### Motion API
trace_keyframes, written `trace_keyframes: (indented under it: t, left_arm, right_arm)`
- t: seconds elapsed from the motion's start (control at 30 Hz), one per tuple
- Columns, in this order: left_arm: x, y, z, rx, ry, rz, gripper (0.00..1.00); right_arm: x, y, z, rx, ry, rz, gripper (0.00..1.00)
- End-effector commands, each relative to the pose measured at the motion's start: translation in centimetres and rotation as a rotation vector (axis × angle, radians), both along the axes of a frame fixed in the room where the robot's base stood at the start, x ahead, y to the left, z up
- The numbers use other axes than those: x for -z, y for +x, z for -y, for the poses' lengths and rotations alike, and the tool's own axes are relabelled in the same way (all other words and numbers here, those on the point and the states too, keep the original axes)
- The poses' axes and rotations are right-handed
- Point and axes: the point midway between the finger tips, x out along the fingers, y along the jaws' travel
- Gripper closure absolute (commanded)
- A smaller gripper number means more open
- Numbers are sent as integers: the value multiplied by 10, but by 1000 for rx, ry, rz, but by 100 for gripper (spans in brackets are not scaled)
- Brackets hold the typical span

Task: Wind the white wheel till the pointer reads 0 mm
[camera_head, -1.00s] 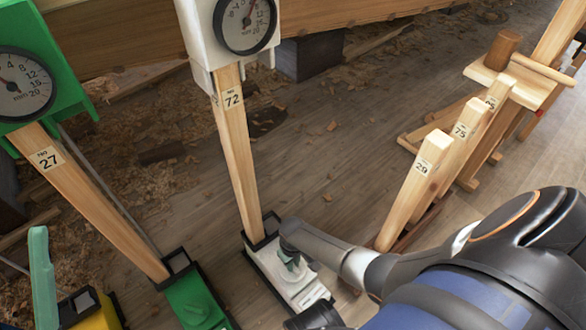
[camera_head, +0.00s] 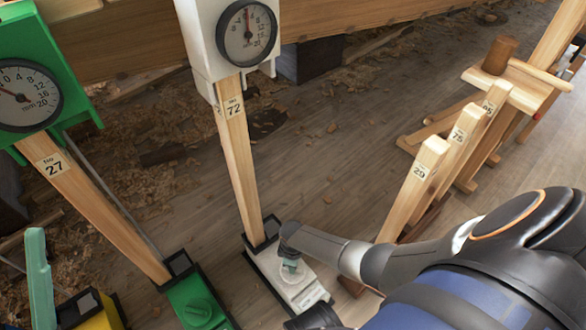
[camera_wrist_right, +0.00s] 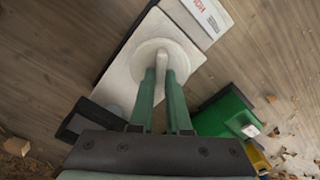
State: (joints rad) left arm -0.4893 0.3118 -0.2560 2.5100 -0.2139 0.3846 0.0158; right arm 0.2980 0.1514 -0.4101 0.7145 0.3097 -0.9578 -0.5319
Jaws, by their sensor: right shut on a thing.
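The white wheel (camera_wrist_right: 147,57) is a round disc on the white base at the foot of the post marked 72. Its upright bar sits between the green fingers of my right gripper (camera_wrist_right: 163,80), which is shut on it. The white gauge (camera_head: 246,33) stands atop that post. Its red pointer is nearly upright, leaning very slightly left; the small numerals near its tip are too blurred to read exactly.
A green gauge (camera_head: 28,92) on post 27 stands at left, with its green base (camera_head: 195,303) beside the white one. A yellow base (camera_head: 92,309) is at bottom left. Wooden posts (camera_head: 420,185) stand close beyond my right arm.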

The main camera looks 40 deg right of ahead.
Motion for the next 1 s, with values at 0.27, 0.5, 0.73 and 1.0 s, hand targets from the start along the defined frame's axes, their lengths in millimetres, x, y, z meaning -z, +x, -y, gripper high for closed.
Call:
trace_keyframes:
  t: [0.27, 0.5, 0.73, 1.0]
  left_arm:
    - [0, 0, 0, 0, -1, 0, 50]
    - [0, 0, 0, -1, -2, 0, 50]
    - [-1, 0, 0, -2, -7, 0, 50]
    - [-1, 1, 0, -3, -8, 0, 50]
  right_arm:
    - [0, -1, 0, -34, -1, -2, 100]
    - [0, -1, 0, -34, -1, -2, 100]
    - [0, -1, 0, -33, -1, -1, 66]
    - [0, 0, 0, -32, -1, -1, 55]
